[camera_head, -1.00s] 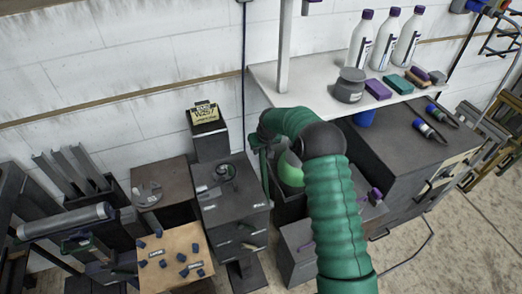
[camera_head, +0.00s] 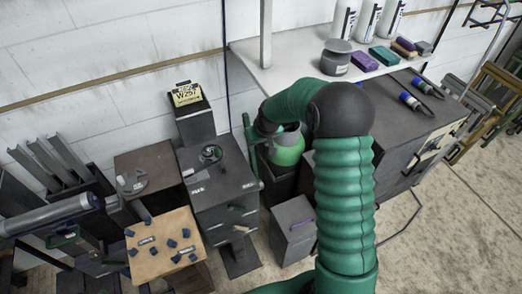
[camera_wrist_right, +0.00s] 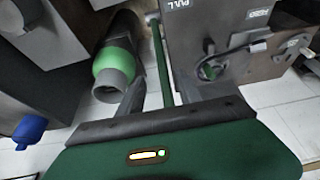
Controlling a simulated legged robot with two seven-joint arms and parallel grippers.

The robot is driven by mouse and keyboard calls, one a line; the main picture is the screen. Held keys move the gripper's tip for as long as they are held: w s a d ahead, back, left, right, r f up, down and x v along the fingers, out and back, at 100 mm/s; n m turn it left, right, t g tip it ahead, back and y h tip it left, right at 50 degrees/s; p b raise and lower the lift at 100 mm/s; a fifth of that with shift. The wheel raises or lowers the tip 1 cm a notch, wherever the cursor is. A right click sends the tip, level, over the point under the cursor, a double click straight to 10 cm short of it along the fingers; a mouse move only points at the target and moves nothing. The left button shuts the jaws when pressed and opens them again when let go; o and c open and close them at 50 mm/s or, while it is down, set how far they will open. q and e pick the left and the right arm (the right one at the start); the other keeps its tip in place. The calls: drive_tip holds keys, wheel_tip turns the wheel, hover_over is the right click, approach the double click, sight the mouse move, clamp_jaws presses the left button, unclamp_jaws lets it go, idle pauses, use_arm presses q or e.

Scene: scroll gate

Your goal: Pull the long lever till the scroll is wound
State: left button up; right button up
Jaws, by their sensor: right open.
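A long green lever (camera_head: 254,160) stands upright at the right side of a dark cabinet (camera_head: 225,192). In the right wrist view the lever (camera_wrist_right: 163,62) runs between the two grey fingers of my right gripper (camera_wrist_right: 160,88), beside a label reading PULL. The fingers are open, with gaps showing around the lever. In the head view my right forearm and wrist hide most of this gripper. A scroll is not clearly identifiable; a pale grey roll (camera_head: 45,213) lies at the far left. My left gripper is not in view.
A green jar with a grey neck (camera_head: 287,150) stands close beside the lever; it also shows in the wrist view (camera_wrist_right: 114,68). A white shelf (camera_head: 290,78) with bottles is above. A small dark box (camera_head: 293,228) stands below. A wooden board (camera_head: 162,246) is at left.

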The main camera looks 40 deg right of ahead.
sight(244, 122)
drive_tip(key=shift+s+a, duration=0.15)
drive_tip(key=shift+s, duration=0.45)
drive_tip(key=shift+s+a, duration=0.15)
drive_tip(key=shift+s, duration=0.4)
wheel_tip(244, 122, down, 7)
drive_tip(key=w+d+t+h+b, duration=0.2)
drive_tip(key=t+b, duration=0.4)
drive_tip(key=b, duration=0.4)
drive_tip(key=s+a+r+t+h+b, duration=0.1)
drive_tip(key=s+a+r+t+b, duration=0.2)
drive_tip(key=r+t+b, duration=0.3)
drive_tip(key=shift+t, duration=0.6)
drive_tip(key=x, duration=1.1)
drive_tip(key=p+x, duration=0.1)
drive_tip(key=x, duration=0.4)
drive_tip(key=shift+w+d+f, duration=0.15)
drive_tip(key=shift+w+d, duration=0.05)
drive_tip(key=shift+d, duration=0.2)
